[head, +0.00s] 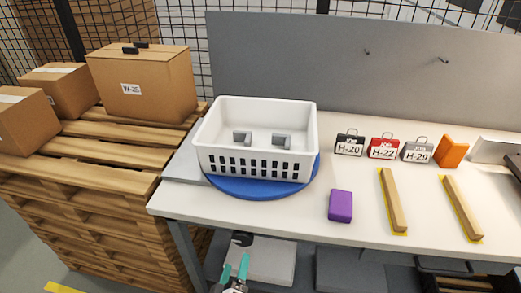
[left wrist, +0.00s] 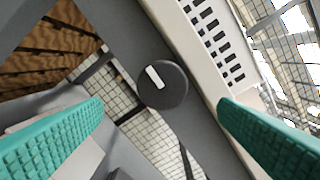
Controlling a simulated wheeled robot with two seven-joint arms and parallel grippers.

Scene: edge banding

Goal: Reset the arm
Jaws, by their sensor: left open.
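My left gripper (head: 236,269) has teal fingers and is low in front of the workbench (head: 275,213), below its front edge. In the left wrist view the two teal fingers of this gripper (left wrist: 161,102) are wide apart, with nothing held between them. A round black knob with a white mark (left wrist: 163,86) shows beyond the fingers, and I cannot tell how far away it is. My right gripper is not in view.
A white basket (head: 258,148) holding two grey parts stands on a blue round base (head: 262,189). A purple block (head: 340,206), two wooden strips (head: 393,200) (head: 463,208) and job tags (head: 383,148) lie to its right. Boxes on a pallet (head: 103,185) stand left.

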